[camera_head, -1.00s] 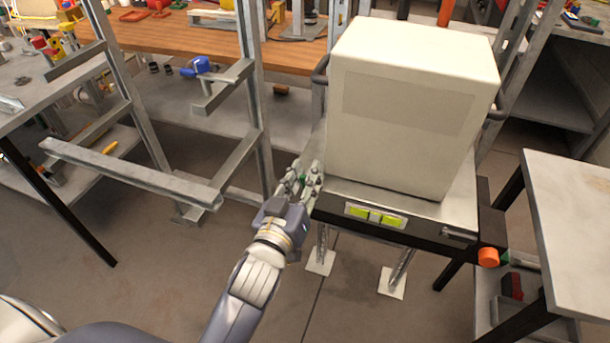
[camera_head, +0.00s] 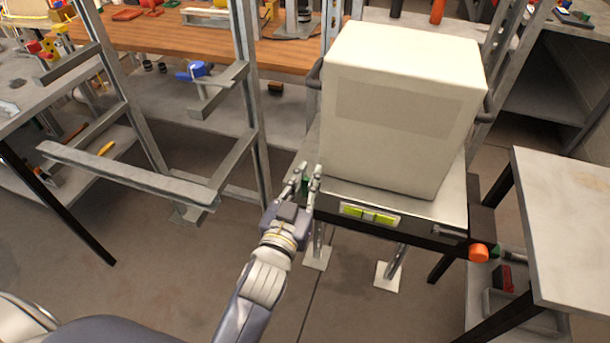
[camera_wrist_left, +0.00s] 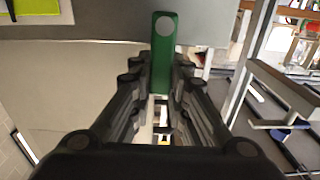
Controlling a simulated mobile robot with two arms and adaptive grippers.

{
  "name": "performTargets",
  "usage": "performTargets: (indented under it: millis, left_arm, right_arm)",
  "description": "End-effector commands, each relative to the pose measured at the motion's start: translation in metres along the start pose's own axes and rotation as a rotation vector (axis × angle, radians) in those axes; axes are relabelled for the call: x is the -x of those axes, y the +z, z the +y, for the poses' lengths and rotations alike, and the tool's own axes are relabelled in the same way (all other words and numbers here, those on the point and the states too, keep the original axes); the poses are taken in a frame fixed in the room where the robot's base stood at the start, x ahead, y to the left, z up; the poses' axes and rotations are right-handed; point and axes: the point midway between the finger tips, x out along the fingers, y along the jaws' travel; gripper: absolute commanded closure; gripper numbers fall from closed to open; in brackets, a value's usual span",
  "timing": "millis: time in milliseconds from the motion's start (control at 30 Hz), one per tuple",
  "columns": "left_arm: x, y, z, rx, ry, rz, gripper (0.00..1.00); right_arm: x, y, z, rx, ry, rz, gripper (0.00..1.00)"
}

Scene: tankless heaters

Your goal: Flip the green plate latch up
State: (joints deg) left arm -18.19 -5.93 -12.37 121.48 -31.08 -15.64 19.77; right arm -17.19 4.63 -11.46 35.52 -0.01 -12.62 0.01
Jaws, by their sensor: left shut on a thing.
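The green plate latch (camera_wrist_left: 164,55) stands between the fingers of my left gripper (camera_wrist_left: 158,75) in the left wrist view, its rounded top with a grey disc reaching beyond the fingertips. In the head view my left gripper (camera_head: 309,176) is at the left front corner of the metal platform (camera_head: 440,207), where a bit of the green latch (camera_head: 304,184) shows between the fingers. The gripper is shut on the latch. The lower part of the latch is hidden by the fingers. My right gripper is not in view.
A large cream box (camera_head: 405,110) stands on the platform, just right of my left gripper. The platform's dark front carries yellow-green panels (camera_head: 369,214) and an orange knob (camera_head: 478,252). A grey metal frame (camera_head: 160,180) stands to the left. A pale table (camera_head: 570,220) is at right.

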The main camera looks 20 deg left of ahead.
Motion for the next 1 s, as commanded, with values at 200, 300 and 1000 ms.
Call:
performTargets:
  millis: [200,300,1000]
  left_arm:
    - [0.000,-0.001,0.000,-0.003,0.001,0.003,0.75]
    - [0.000,-0.001,0.000,-0.002,0.001,0.002,0.75]
    - [0.067,0.001,0.000,0.000,-0.001,-0.003,0.75]
  right_arm:
    - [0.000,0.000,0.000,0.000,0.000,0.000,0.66]
    - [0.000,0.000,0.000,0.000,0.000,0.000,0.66]
    - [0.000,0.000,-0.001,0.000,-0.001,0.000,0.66]
